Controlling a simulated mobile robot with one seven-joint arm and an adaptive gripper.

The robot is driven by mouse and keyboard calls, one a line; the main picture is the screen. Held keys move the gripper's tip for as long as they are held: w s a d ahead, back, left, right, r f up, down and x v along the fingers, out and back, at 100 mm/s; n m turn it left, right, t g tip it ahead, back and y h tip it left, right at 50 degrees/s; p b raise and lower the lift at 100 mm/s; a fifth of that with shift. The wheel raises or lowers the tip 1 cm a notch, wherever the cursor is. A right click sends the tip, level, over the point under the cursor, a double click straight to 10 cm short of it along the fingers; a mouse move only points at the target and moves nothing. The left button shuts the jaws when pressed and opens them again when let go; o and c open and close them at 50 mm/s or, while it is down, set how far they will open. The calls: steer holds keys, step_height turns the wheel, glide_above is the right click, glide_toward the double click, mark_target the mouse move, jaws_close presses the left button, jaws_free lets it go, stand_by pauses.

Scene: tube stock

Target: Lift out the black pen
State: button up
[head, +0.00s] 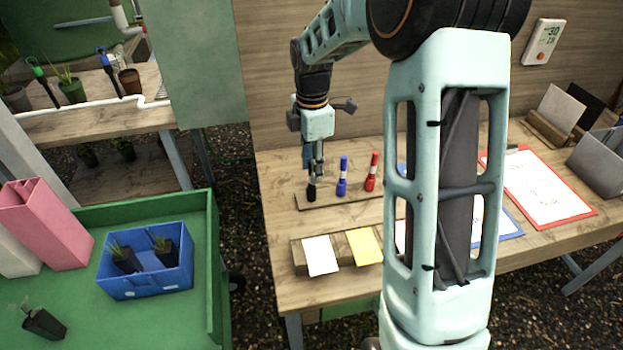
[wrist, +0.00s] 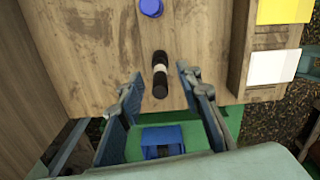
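The black pen (head: 311,192) stands upright in a wooden holder strip (head: 328,201), at the left end of a row. My gripper (head: 315,174) is right above it in the head view and hides its upper part. In the wrist view the black pen (wrist: 160,82), with a pale band, shows between the tips of my open gripper (wrist: 160,78), with a gap on each side. Neither finger appears to touch it.
A blue pen (head: 342,178) and a red pen (head: 372,174) stand to the right in the same strip. A white card (head: 320,256) and a yellow card (head: 365,247) are in front. A green cart (head: 205,225) with a blue bin (head: 150,284) is at left.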

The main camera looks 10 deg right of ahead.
step_height(320, 180, down, 3)
steer(key=shift+f, duration=0.2)
jaws_close()
steer(key=shift+a+r, duration=0.1)
steer(key=shift+r, duration=0.05)
